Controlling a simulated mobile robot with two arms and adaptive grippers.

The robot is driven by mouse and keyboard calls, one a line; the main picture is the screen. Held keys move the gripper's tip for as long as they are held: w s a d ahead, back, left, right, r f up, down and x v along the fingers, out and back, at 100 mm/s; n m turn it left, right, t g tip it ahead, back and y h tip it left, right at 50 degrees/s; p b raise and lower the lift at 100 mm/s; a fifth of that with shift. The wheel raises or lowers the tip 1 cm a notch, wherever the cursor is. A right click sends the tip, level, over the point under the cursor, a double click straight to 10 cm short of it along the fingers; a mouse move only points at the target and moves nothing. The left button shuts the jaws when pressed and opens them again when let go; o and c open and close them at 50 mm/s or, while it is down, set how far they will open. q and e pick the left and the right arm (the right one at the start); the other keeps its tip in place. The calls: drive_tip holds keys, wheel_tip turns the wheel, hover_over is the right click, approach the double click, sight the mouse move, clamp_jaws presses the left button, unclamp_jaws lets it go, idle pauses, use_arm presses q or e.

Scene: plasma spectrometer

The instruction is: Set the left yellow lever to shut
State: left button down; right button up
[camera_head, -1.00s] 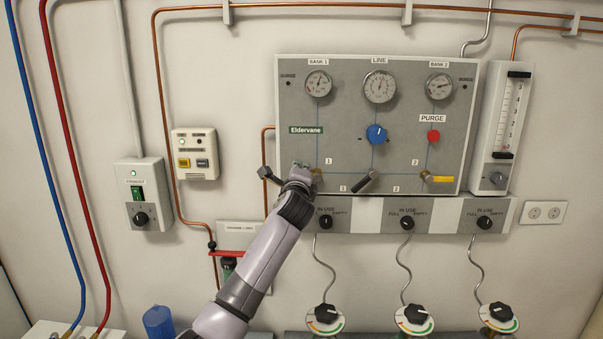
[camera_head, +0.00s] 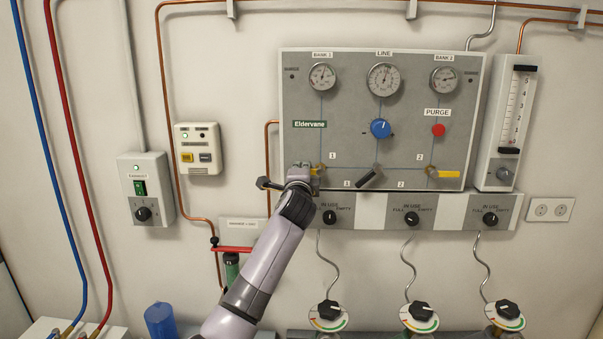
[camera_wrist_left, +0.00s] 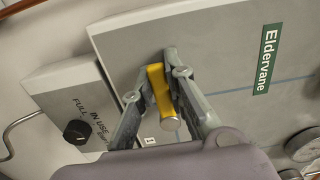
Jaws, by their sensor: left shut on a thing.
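The left yellow lever (camera_wrist_left: 160,92) is between the two grey fingers of my left gripper (camera_wrist_left: 158,95) in the left wrist view. The fingers are shut on it, one on each side, and its rounded end shows below them. In the head view my left gripper (camera_head: 306,173) is at the lower left of the grey panel (camera_head: 345,110). There it hides most of the lever, and only a small yellow-brass part (camera_head: 319,169) shows. The lever's exact angle is hard to tell. My right gripper is not in view.
A black lever (camera_head: 369,178) sits slanted to the right of my gripper. A second yellow lever (camera_head: 446,174) lies horizontal farther right. A blue knob (camera_head: 380,128) and red button (camera_head: 438,130) are above. Black selector knobs (camera_head: 330,217) line the strip below.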

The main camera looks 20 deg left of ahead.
use_arm(q)
drive_tip(key=shift+f, duration=0.1)
drive_tip(key=c, duration=1.6)
unclamp_jaws()
drive_tip(key=v, duration=1.2)
